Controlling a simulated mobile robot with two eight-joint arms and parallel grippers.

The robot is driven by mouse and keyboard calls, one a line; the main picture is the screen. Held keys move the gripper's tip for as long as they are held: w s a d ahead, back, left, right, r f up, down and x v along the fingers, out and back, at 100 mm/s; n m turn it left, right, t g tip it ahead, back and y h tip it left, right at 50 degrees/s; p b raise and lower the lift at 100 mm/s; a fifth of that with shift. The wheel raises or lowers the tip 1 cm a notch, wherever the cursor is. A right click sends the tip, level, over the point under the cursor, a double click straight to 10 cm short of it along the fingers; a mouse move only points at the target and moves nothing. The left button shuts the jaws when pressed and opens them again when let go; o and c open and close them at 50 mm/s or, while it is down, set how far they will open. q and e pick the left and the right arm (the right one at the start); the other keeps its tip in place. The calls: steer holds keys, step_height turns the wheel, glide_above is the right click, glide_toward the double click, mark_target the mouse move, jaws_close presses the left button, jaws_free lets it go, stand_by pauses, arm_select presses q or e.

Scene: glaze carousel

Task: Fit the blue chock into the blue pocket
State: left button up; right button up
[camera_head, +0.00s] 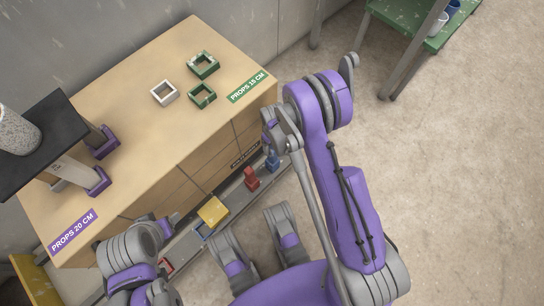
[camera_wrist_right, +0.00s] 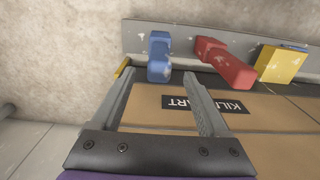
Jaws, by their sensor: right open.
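The blue chock (camera_head: 272,160) stands on the narrow grey ledge along the cabinet front, at its right end in the head view. In the right wrist view the blue chock (camera_wrist_right: 158,57) lies just beyond and between the fingertips. My right gripper (camera_wrist_right: 159,77) is open and empty, its fingers pointing at the chock; in the head view the right gripper (camera_head: 270,140) is partly hidden by its own wrist. A blue-edged spot, perhaps the blue pocket (camera_head: 205,232), shows beside the yellow block, mostly hidden. My left gripper (camera_head: 170,223) is at lower left, its jaws unclear.
A red chock (camera_head: 251,178) and a yellow block (camera_head: 213,210) share the ledge. A red-edged frame (camera_head: 165,266) is further left. The wooden cabinet (camera_head: 150,130) carries green and white square rings, and a dark slab on purple-footed props.

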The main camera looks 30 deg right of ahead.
mark_target(273, 152)
step_height(273, 152, down, 7)
steer(key=shift+w+f+b, duration=0.15)
steer(key=shift+f+b, duration=0.05)
steer(key=shift+b, duration=0.95)
jaws_close()
stand_by(0.6)
